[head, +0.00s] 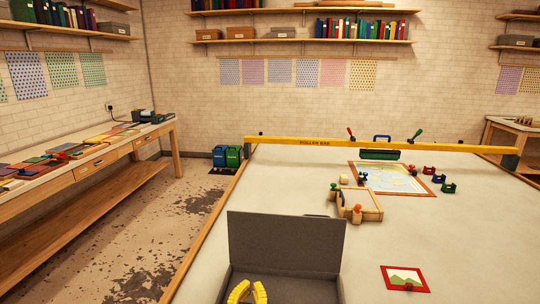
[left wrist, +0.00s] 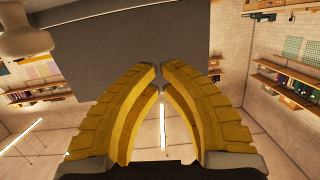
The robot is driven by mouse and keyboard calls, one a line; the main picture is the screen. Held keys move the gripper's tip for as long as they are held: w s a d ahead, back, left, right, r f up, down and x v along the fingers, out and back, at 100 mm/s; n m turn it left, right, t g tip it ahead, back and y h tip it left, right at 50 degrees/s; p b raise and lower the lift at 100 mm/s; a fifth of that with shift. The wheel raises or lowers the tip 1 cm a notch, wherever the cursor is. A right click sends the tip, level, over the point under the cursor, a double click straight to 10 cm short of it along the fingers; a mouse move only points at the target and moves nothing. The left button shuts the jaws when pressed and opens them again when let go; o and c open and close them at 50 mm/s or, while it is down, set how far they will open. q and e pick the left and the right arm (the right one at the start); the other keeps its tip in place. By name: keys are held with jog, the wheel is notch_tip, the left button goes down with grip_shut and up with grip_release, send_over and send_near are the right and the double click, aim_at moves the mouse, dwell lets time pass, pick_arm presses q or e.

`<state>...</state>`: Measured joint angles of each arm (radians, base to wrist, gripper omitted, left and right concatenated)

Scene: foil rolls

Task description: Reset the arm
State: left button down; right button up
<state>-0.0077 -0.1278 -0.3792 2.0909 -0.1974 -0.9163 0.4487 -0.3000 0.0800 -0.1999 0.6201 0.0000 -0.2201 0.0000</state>
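My left gripper (head: 247,292) shows at the bottom of the head view as two yellow fingers, in front of the raised lid of a grey box. In the left wrist view its yellow fingers (left wrist: 159,70) lean together and their tips almost meet, with only a thin gap and nothing held between them. The grey box (head: 285,245) stands open on the near part of the table, its lid upright. A dark grey panel, apparently that lid, also fills the upper middle of the left wrist view (left wrist: 120,45). My right gripper is not in view.
A yellow bar (head: 380,144) spans the far part of the white table (head: 290,180). A framed picture board (head: 395,180), a wooden tray (head: 370,212), small coloured holders and a red-framed picture (head: 405,279) lie to the right. The table's left strip is clear.

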pick_arm(q)
jog(key=s+a+f+g, duration=0.1)
jog(key=s+a+f, duration=0.1)
jog(key=a, duration=0.1)
jog(key=s+a+f+m+g+y, duration=0.1)
jog(key=s+a+f, duration=0.2)
jog(key=s+a+f+y, duration=0.1)
jog(key=s+a+f, duration=0.2)
jog(key=shift+s+a+f+g, duration=0.2)
jog(key=shift+a+g, duration=0.1)
jog(key=shift+g, duration=0.1)
jog(key=s+a+f+m+g+y, duration=0.2)
jog(key=s+a+f+g, duration=0.1)
jog(key=s+a, duration=0.6)
jog(key=s+a+f+m+g+y, duration=0.25)
jog(key=s+a, duration=0.55)
jog(key=s, duration=0.4)
jog(key=s+d+f+g+h, duration=0.1)
jog(key=d+f+h, duration=0.15)
jog(key=f, duration=1.35)
jog(key=s+d+f+g+h, duration=0.1)
jog(key=s+d+f+g, duration=0.15)
jog(key=f, duration=1.35)
jog(key=s+d+f+n+g+h, duration=0.1)
jog(key=s+f+n+g, duration=0.1)
jog(key=s+f, duration=1.8)
jog(key=shift+s+f+n+h, duration=0.3)
jog(key=shift+s+n, duration=0.35)
jog(key=shift+w+d, duration=0.1)
jog(key=shift+w, duration=0.05)
